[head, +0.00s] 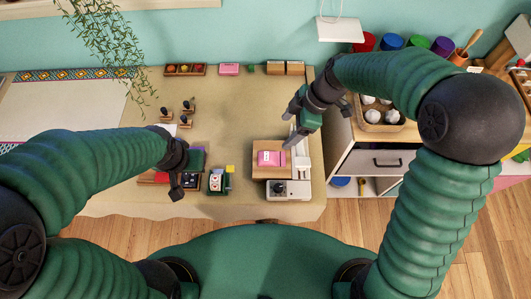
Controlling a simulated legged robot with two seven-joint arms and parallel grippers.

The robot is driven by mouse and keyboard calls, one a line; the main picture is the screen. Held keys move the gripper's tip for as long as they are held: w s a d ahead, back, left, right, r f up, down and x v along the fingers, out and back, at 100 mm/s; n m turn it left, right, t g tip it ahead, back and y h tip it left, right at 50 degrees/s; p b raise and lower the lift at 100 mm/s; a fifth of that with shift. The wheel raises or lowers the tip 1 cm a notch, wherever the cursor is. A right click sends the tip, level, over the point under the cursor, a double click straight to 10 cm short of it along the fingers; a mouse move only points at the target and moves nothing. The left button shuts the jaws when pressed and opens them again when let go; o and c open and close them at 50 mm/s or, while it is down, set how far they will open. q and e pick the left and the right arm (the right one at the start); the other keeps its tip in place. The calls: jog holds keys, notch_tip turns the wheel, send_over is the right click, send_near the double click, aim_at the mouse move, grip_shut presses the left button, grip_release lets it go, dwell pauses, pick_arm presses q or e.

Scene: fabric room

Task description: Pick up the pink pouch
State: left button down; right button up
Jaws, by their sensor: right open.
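A pink pouch (266,159) with a small white label lies flat on a square wooden board (264,175), beside a pale machine (292,190). My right gripper (291,128) is open and points down just above and to the right of the pouch in the picture; I see no contact with it. My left gripper (178,189) hangs at the left, over a dark tray, well away from the pouch; its jaws are too dark and small to read.
Another pink item (229,69) lies at the table's back edge, near a wooden box of coloured pieces (185,70). Several dark-handled stamps (187,107) stand at the left. A cabinet (372,161) with a basket of white balls (377,118) borders the right. Mid-table cloth is clear.

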send_near(264, 156)
jog(key=f, duration=0.3)
jog(key=shift+w+a, duration=0.3)
jog(key=shift+w, duration=0.1)
jog(key=shift+a+f, duration=0.2)
jog(key=shift+f, duration=0.05)
jog(key=x, duration=0.5)
jog(key=shift+s+r, duration=0.1)
jog(key=shift+s, duration=0.3)
jog(key=c, duration=1.5)
jog(key=shift+o, duration=0.2)
jog(key=shift+a, duration=0.1)
